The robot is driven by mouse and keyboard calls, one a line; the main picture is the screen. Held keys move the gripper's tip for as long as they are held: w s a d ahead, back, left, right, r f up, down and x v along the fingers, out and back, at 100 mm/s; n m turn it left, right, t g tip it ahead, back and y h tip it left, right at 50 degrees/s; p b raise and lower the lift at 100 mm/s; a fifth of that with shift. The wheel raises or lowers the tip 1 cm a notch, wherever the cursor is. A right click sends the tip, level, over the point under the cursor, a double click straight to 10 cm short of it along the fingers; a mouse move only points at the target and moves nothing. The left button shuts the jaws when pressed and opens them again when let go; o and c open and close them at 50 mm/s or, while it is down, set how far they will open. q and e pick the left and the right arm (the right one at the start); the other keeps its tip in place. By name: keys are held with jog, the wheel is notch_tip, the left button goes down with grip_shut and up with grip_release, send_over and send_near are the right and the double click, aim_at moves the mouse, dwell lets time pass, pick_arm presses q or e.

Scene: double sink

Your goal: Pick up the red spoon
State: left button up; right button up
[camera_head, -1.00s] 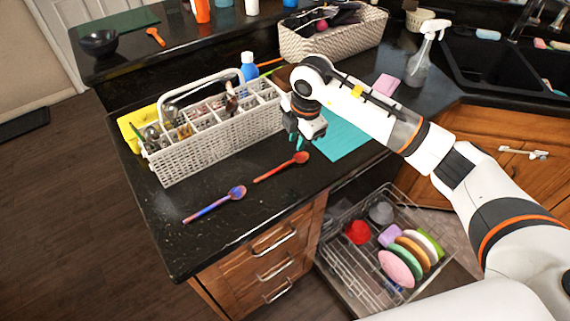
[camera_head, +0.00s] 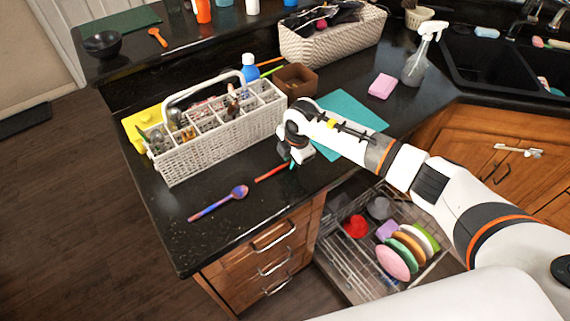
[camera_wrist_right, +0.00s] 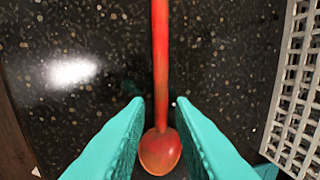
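The red spoon (camera_head: 270,173) lies on the black counter in front of the white basket. In the head view its bowl end is hidden under my right gripper (camera_head: 291,163). In the right wrist view the spoon (camera_wrist_right: 160,90) runs down between the two teal fingers, with its bowl near the bottom. My right gripper (camera_wrist_right: 160,110) is open. A finger stands on each side of the spoon near its neck and bowl, with a gap showing on both sides. My left gripper is not in view.
A purple-blue spoon (camera_head: 218,203) lies left of the red one near the counter's front edge. The white divided basket (camera_head: 215,136) stands behind. A teal mat (camera_head: 350,112) lies to the right. An open dish rack (camera_head: 345,262) with plates is below.

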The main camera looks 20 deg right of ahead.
grip_shut()
jog(key=shift+r, duration=0.15)
